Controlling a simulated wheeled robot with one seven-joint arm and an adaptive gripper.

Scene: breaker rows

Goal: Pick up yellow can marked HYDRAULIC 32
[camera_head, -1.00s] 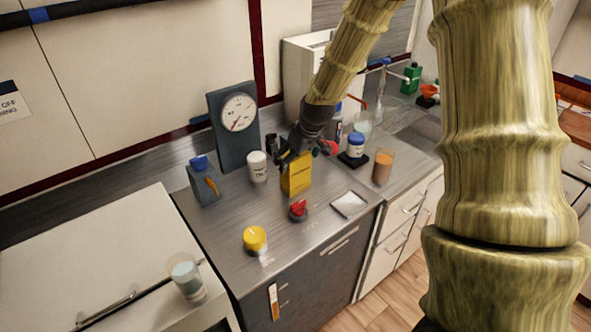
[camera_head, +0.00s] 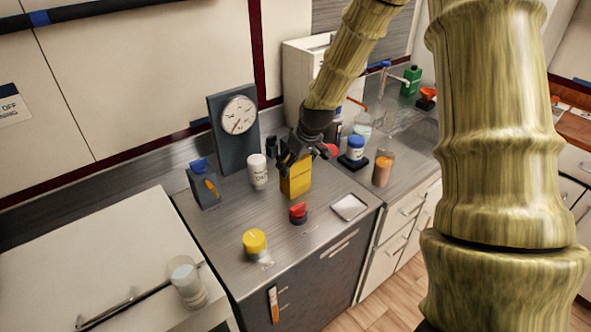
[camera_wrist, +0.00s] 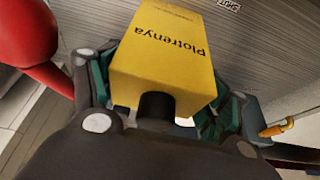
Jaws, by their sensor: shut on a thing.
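A yellow box-shaped can (camera_head: 297,182) with a dark neck stands upright at the middle of the steel counter. Its small print cannot be read in the head view. In the wrist view the yellow can (camera_wrist: 165,60) shows the word "Plotrenya" on its face; I see no HYDRAULIC 32 marking. My gripper (camera_head: 292,160) is at the can's top, coming from above and behind. In the wrist view my gripper (camera_wrist: 165,100) has a green-padded finger on each side of the can and is shut on it. Whether the can's base touches the counter cannot be told.
A white bottle (camera_head: 257,171) stands close left of the can. A red-topped jar (camera_head: 298,213) and a white dish (camera_head: 348,207) are in front. A yellow-lidded jar (camera_head: 255,242) is front left. An amber glass (camera_head: 382,169) and blue-lidded jar (camera_head: 355,150) stand right.

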